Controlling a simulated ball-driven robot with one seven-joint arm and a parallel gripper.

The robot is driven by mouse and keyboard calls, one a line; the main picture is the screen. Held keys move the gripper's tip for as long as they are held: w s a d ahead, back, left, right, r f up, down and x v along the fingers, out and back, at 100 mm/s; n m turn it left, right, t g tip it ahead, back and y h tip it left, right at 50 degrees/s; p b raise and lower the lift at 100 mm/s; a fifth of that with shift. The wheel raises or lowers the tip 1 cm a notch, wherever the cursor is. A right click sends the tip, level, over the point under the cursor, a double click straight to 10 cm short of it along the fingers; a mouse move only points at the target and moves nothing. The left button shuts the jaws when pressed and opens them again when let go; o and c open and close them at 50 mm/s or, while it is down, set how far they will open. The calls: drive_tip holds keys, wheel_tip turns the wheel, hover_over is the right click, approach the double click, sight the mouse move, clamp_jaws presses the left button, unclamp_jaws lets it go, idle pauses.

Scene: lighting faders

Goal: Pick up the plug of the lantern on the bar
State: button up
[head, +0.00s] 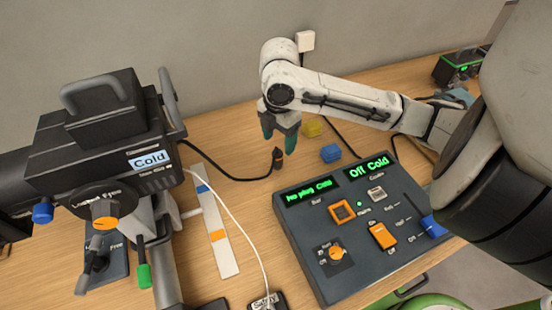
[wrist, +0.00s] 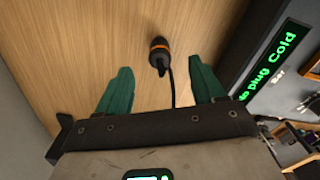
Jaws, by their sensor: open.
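The black plug with an orange band (head: 278,158) stands on the wooden table, left of the control console. A black cable runs from it toward the lantern (head: 110,135), which is labelled "Cold" and sits at the left. In the wrist view the plug (wrist: 160,53) lies ahead of and between the fingertips, with its cable running back between them. My gripper (head: 280,130) has green fingers, is open and empty, and is above and beside the plug, apart from it. In the wrist view my gripper (wrist: 160,78) shows both fingers spread wide.
The dark console (head: 345,265) with green displays, "No plug Cold" and "Off Cold", stands close to the right.

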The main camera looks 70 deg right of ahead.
sight(277, 153)
drive_tip(key=shift+w+a+f+p, duration=0.1)
drive_tip(key=shift+f+p, duration=0.15)
drive_tip(key=shift+f, duration=1.7)
drive_tip(key=shift+w+a+f+p, duration=0.1)
drive_tip(key=shift+f+p, duration=0.1)
drive_tip(key=shift+f, duration=1.7)
drive_tip(key=c, duration=1.2)
